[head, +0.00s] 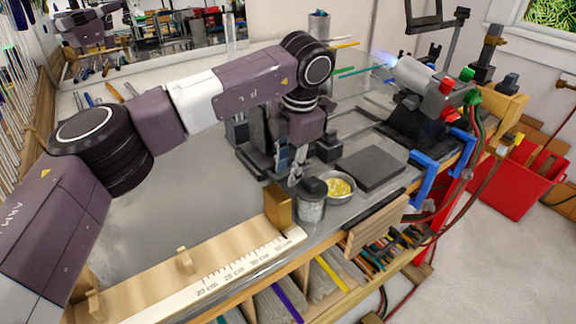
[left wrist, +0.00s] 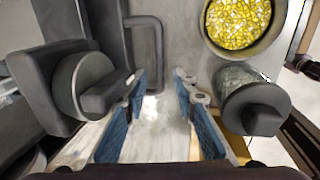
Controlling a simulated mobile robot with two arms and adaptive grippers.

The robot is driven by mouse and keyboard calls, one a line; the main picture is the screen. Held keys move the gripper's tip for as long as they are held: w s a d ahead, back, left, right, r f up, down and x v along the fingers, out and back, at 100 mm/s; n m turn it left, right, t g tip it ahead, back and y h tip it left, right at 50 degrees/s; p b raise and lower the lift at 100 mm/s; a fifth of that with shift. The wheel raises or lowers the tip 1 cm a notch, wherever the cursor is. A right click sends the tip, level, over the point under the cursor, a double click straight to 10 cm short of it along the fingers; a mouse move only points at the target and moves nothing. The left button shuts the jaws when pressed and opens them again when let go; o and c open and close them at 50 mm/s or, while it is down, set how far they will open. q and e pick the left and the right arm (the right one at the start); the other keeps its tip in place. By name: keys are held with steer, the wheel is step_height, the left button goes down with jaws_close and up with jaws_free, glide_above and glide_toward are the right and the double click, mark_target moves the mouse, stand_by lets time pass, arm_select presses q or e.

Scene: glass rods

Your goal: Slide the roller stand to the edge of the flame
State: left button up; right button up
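The flame (head: 382,58) is a pale bluish glow at the mouth of the grey torch (head: 425,80), at the back right in the head view. A dark grey stand (head: 252,160), which looks like the roller stand, is on the metal bench beside my left gripper, partly hidden by my arm. In the left wrist view, grey blocks with a round knob (left wrist: 85,85) and a U-shaped handle (left wrist: 158,50) show. My left gripper (head: 294,172) points down at the stand's right side. In the left wrist view its blue-padded fingers (left wrist: 158,75) are apart, close to the handle; contact is unclear.
A bowl of yellow bits (head: 338,188) and a lidded jar (head: 312,200) stand just right of my left gripper. A dark flat plate (head: 370,168) lies beyond the bowl. A wooden ruler (head: 240,272) runs along the front edge. The bench (head: 180,215) at left is clear.

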arm_select(q)
jaws_close()
stand_by(0.4)
